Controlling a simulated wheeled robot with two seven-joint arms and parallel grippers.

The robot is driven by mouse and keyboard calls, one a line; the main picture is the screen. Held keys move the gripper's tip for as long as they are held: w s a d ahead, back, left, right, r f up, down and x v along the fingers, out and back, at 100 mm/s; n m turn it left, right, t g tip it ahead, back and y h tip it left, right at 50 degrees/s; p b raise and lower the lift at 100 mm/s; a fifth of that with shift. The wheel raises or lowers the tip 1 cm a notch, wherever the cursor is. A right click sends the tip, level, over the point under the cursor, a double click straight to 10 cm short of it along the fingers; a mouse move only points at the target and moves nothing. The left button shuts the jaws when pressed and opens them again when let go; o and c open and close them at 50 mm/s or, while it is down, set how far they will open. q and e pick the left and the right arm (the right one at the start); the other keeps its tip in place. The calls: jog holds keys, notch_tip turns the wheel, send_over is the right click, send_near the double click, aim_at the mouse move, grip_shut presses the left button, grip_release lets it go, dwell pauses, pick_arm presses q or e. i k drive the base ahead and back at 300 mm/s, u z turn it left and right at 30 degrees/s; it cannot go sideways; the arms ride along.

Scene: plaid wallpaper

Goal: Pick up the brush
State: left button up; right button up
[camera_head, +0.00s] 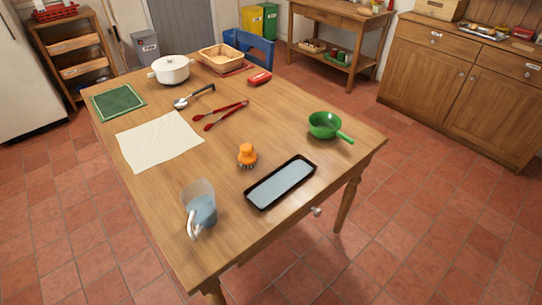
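An orange brush (247,153) with a rounded knob handle and dark bristles stands upright, bristles down, on the wooden table (215,260). It is near the middle of the table, left of and behind a black tray (252,198) with a pale blue inside. The black tray and the brush are apart. Neither of my grippers shows in the head view.
A clear jug (203,208) with blue liquid stands front left of the brush. A green pan (325,125) is to its right, red tongs (219,116) behind, a white cloth (158,141) to the left. A white pot (171,70) and basket stand at the far end.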

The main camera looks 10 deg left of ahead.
aim_at(247, 157)
jog(key=z, duration=1.35)
jog(key=i, duration=2)
jog(key=u, duration=2.8)
